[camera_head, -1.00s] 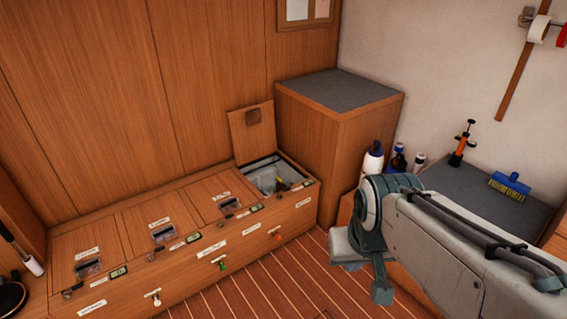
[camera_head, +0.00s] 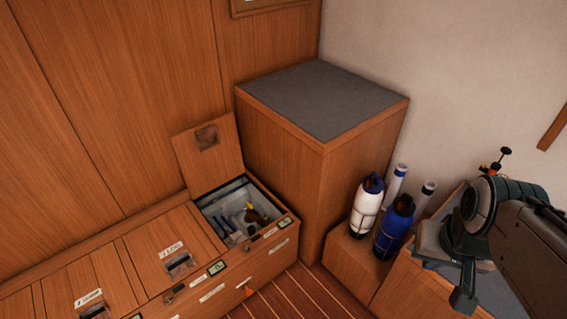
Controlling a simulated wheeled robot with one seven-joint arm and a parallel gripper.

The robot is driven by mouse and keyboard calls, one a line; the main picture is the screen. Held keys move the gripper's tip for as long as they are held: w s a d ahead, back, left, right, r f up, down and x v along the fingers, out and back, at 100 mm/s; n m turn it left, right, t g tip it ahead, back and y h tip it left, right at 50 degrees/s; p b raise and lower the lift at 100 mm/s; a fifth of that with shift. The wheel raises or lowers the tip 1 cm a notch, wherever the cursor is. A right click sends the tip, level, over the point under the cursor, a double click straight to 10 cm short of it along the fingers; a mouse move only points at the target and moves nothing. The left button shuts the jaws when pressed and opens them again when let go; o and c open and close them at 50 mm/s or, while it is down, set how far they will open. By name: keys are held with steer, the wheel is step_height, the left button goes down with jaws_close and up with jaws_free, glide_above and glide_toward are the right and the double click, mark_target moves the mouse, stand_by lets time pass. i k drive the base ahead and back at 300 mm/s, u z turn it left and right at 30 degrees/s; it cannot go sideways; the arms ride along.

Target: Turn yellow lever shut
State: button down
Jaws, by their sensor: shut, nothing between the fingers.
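A small yellow piece, which looks like the yellow lever (camera_head: 249,206), shows inside the open locker compartment (camera_head: 211,192) at the end of the bench. It sits beside a brownish fitting (camera_head: 259,216); its exact angle is too small to tell. My gripper (camera_head: 464,299) hangs at the lower right, pointing down, shut and empty. It is well to the right of the open compartment and apart from it.
The compartment's wooden lid (camera_head: 208,155) stands raised. A tall grey-topped cabinet (camera_head: 325,100) stands right of it. A white bottle (camera_head: 366,207), a blue bottle (camera_head: 394,230) and white tubes (camera_head: 395,186) stand between cabinet and arm. Striped floor (camera_head: 302,296) is clear.

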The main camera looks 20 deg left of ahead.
mark_target(247, 203)
steer(key=u, duration=0.45)
steer(key=i, duration=1.2)
steer(key=u, duration=0.9)
steer(key=i, duration=0.3)
steer(key=u, duration=0.2)
